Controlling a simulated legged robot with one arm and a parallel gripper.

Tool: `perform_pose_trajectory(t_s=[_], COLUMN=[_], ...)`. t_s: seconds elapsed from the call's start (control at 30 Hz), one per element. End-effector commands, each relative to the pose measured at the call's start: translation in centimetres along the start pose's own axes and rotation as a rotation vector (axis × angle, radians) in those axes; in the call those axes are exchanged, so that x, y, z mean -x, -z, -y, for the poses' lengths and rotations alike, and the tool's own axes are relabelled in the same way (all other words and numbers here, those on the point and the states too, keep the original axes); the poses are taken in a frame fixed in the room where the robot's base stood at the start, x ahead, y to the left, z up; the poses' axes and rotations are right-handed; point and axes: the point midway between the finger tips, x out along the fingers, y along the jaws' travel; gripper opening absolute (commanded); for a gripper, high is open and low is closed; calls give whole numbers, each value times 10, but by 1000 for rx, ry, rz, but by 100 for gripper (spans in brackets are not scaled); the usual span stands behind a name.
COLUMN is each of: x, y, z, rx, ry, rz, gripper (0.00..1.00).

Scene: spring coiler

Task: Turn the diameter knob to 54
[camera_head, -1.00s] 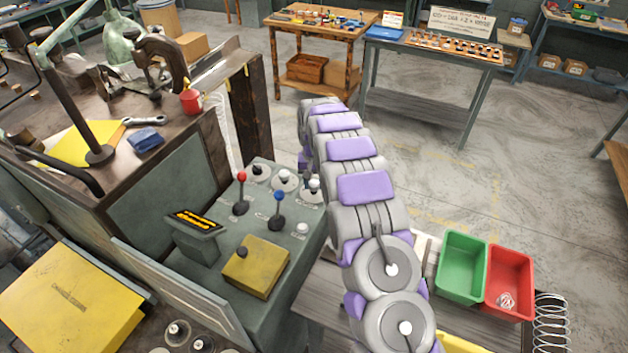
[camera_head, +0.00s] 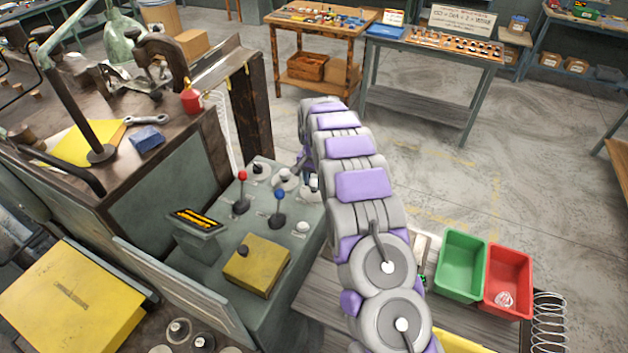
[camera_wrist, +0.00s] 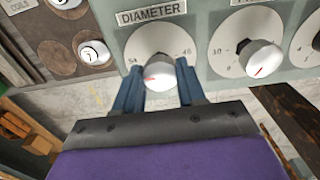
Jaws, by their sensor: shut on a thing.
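The diameter knob (camera_wrist: 158,71) is a white knob on a pale round dial under a DIAMETER label (camera_wrist: 152,13). In the wrist view, 54 is printed at the dial's left and 46 at its right. The knob's red mark points left, towards the 54 side; the exact reading is hard to tell. My gripper (camera_wrist: 158,82) has its two blue fingers on either side of the knob, shut on it. In the head view, my gripper reaches the control panel (camera_head: 225,255) at its dials, and my arm hides part of that area.
A second white knob (camera_wrist: 261,59) on a similar dial is close on the right. Dark round dials (camera_wrist: 92,52) are on the left. In the head view, red (camera_head: 242,176) and blue (camera_head: 279,195) topped levers stand near the dials. Green (camera_head: 461,264) and red bins (camera_head: 508,280) stand right of my arm.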

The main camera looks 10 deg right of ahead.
Motion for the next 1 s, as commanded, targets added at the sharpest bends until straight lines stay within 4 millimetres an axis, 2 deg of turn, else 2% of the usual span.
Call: perform_pose_trajectory(t_s=[0.2,0.23,0.47,0.77,0.87,1.0], x=[1,1,1,3,12,37], y=[0,0,0,0,0,1], z=[1,1,0,0,1,1], rx=[0,0,1,1,1,1], ry=[2,3,2,1,2,4], rz=[-3,-3,-2,-2,-3,-6], gripper=[9,42,64,65,65,65])
